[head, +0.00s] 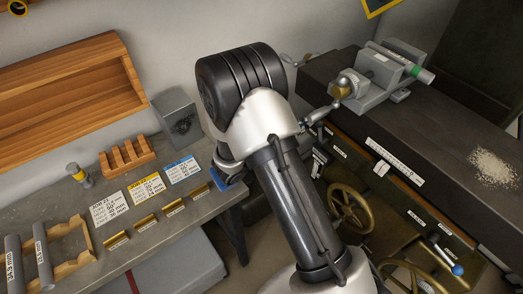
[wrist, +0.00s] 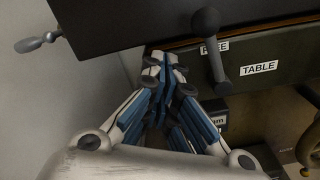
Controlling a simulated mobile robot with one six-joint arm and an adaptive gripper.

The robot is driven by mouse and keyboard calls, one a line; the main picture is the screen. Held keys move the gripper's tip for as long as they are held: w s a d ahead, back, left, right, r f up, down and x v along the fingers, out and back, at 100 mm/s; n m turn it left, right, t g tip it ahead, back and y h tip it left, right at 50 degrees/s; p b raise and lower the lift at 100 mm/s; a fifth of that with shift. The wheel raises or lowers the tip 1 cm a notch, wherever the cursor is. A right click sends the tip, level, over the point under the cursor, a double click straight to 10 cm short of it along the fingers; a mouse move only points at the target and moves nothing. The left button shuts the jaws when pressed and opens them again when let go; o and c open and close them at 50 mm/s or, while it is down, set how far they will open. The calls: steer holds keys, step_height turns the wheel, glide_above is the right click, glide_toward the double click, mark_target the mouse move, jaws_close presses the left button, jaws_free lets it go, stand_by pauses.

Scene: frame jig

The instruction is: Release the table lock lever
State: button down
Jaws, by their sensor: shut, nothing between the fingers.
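The table lock lever (wrist: 214,52), a dark arm with a round knob, stands on the dark machine front beside a white TABLE label (wrist: 259,68) in the wrist view. Its knob is toward the top of the picture and its pivot toward the bottom. My gripper (wrist: 165,65), with blue and grey fingers, is shut and empty just left of the lever, with a visible gap between them in the picture.
Brass handwheels (head: 350,208) and a blue-knobbed lever (head: 457,270) are on the machine front. A grey bench (head: 150,235) with brass pieces and cards stands left.

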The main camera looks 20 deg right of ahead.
steer(key=p+v, duration=0.4)
steer(key=v, duration=1.5)
steer(key=shift+a+f, duration=0.3)
steer(key=shift+f, duration=0.1)
steer(key=s+d+r+m+g+y, duration=0.7)
steer(key=s+d+r+m+g, duration=0.1)
steer(key=s+d+r+m, duration=0.15)
steer(key=s+a+r+m+t+y, duration=0.4)
steer(key=s+r+m+t+y, duration=0.2)
steer(key=s+r+m+y, duration=0.1)
steer(key=shift+s+a+r+t+y, duration=0.2)
steer(key=shift+s+r+t+y, duration=0.3)
steer(key=shift+s+y, duration=1)
